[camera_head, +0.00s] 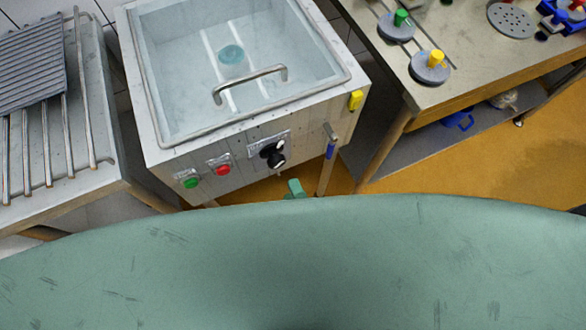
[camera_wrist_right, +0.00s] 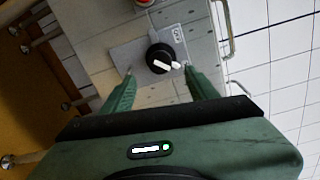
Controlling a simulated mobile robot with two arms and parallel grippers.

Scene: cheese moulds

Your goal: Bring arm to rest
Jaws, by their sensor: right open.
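A black knob with a white pointer (camera_head: 275,155) is on the front panel of a white box-shaped machine (camera_head: 230,160), which has a clear lid (camera_head: 245,60). My right gripper (camera_wrist_right: 158,70) is open in the right wrist view, its two green fingers spread to either side of the knob (camera_wrist_right: 158,58), with nothing held. I cannot tell how far the fingertips are from the panel. In the head view only a small green piece of the right gripper (camera_head: 295,188) shows, below the knob; my green body hides the rest. My left gripper is not in view.
Green (camera_head: 190,182) and red (camera_head: 222,170) buttons sit left of the knob. A blue-handled lever (camera_head: 330,148) hangs at the machine's right corner. A rack table (camera_head: 70,195) stands left; a bench (camera_head: 470,75) with round discs stands right. Yellow floor (camera_head: 480,150) is open at right.

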